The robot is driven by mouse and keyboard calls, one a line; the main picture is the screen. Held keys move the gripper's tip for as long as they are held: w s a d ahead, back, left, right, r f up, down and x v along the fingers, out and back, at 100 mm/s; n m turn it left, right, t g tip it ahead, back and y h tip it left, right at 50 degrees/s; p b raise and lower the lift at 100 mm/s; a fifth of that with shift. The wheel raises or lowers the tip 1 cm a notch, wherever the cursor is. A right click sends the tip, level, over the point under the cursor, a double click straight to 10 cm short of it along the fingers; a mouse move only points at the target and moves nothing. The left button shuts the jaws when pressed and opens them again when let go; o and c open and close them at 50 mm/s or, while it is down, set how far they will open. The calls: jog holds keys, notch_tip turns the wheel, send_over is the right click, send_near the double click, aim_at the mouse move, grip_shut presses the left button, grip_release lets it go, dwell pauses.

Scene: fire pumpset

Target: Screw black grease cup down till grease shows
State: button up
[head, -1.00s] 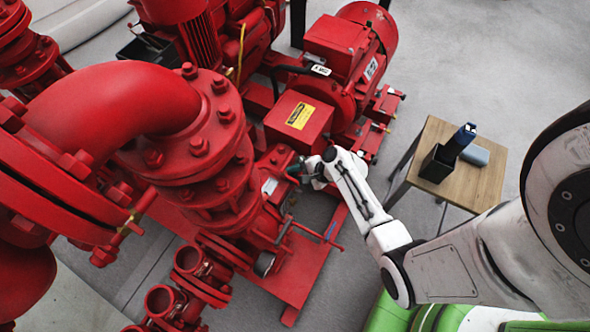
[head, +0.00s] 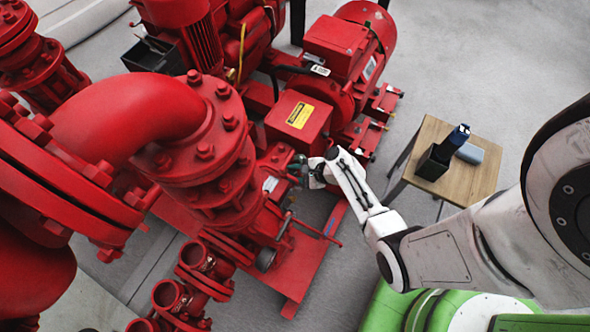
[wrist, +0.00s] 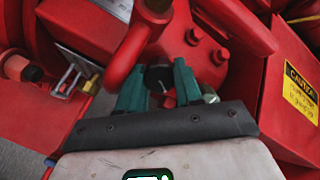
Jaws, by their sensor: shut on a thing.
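My gripper (head: 299,170) is at the red pump casing, beside the red box with the yellow label. In the wrist view its two teal fingers (wrist: 158,88) are shut on the black grease cup (wrist: 158,76), a dark round piece between the fingertips. The cup sits among red bolted pump parts, partly covered by the fingers. No grease can be seen.
A curved red pipe (wrist: 137,45) passes close to the left finger. The red box with its caution label (wrist: 300,92) stands close on the right. A wooden table (head: 470,183) with a black holder (head: 433,164) stands right of the pumpset, with open floor around it.

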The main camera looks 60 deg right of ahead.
jog(key=o, duration=1)
jog(key=p+v, duration=0.2)
jog(key=v, duration=0.8)
jog(key=shift+s+d+r, duration=0.1)
jog(key=shift+s+r, duration=0.15)
jog(key=shift+s, duration=0.1)
